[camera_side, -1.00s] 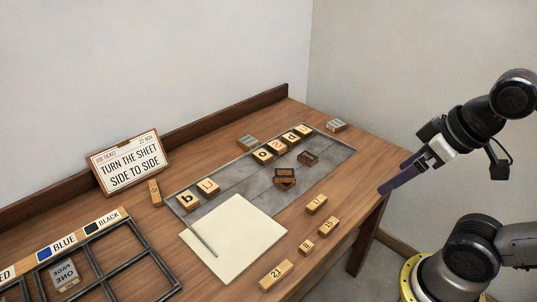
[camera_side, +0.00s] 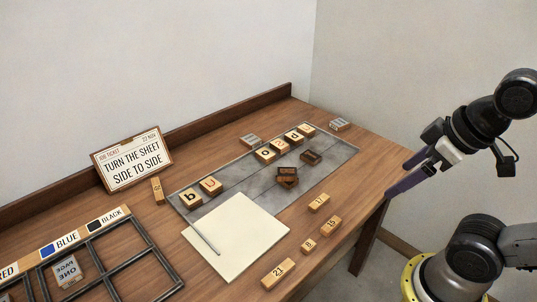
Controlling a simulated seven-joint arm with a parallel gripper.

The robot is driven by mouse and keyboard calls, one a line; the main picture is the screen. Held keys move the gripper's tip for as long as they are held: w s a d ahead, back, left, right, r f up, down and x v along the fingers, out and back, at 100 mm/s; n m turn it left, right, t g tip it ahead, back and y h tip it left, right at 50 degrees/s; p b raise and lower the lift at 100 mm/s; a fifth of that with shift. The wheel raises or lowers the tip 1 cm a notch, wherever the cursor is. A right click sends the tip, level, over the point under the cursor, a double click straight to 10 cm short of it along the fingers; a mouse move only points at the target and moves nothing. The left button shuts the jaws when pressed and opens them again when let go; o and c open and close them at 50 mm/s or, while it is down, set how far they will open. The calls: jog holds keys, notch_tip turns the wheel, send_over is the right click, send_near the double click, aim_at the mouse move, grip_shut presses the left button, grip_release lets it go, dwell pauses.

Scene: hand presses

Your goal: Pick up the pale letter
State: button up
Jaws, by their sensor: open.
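Several pale wooden letter blocks stand in a row on a grey metal plate (camera_side: 235,175). At its near left end are a block marked like b (camera_side: 190,196) and a U-like block (camera_side: 210,185). Farther along are an o-like block (camera_side: 265,153) and several more, including a block at the far end (camera_side: 306,129). I cannot tell which one is the pale letter. Dark brown blocks (camera_side: 287,176) lie on the plate, with another dark block (camera_side: 311,157) nearby. My gripper (camera_side: 396,178) is open and empty, off the table's right edge, well apart from all blocks.
Numbered wooden blocks (camera_side: 319,202) lie along the front. A ticket sign (camera_side: 133,160) stands at the back. A dark divided rack (camera_side: 122,262) is at left. Small grey blocks (camera_side: 340,124) lie beyond the plate.

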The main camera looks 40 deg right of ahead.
jog(key=w+r+n, duration=0.8)
jog(key=w+r, duration=0.2)
jog(key=r, duration=0.4)
jog(key=w+d+r+n, duration=0.1)
jog(key=w+r+n, duration=0.2)
jog(key=w, duration=0.7)
jog(key=n+g, duration=0.5)
send_over(265, 153)
notch_tip(265, 153, down, 35)
jog(key=shift+r, duration=0.1)
jog(key=shift+f, duration=3.55)
jog(key=c, duration=1.3)
